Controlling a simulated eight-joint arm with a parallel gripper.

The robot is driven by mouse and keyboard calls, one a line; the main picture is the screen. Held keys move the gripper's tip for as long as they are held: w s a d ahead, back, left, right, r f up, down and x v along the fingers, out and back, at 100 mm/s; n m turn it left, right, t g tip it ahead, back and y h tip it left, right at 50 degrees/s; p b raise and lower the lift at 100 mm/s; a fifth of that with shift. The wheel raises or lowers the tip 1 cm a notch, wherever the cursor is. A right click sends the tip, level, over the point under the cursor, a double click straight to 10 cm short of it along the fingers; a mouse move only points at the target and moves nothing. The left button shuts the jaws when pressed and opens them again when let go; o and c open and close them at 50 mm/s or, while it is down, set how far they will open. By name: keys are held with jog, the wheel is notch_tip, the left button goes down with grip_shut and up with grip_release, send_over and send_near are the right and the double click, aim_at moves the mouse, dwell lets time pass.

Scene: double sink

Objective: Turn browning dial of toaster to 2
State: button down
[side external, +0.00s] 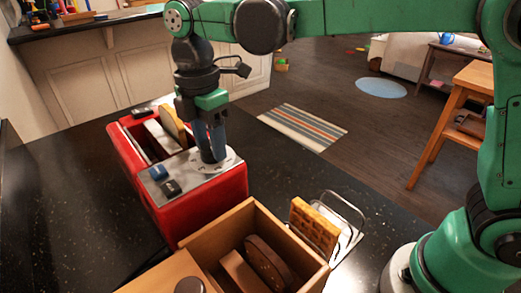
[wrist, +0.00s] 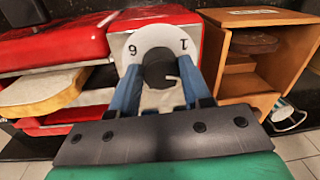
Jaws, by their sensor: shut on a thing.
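The red toaster (side external: 205,208) stands on the black counter, with a metal top panel. A bread slice (side external: 172,122) sticks up from its slot; it also shows in the wrist view (wrist: 45,95). The browning dial is a white disc (wrist: 142,42) with a dark knob (wrist: 160,70) at its middle. Two numbers show, one looking like 6 at left and 1 at right. A light mark on the knob lies at its right side, below the 1. My gripper (side external: 213,159) points down onto the panel, its blue fingers shut on the knob, one on each side.
A wooden box (side external: 240,215) with a brown round item inside stands close in front of the toaster. A wire rack (side external: 345,212) with a waffle (side external: 314,226) is to its right. The counter is clear at left.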

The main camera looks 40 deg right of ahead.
aim_at(209, 144)
dwell(0.4)
jog(key=shift+c, duration=1.9)
grip_release()
jog(key=shift+r, duration=0.15)
jog(key=shift+w+r, duration=0.15)
jog(key=shift+r, duration=2.55)
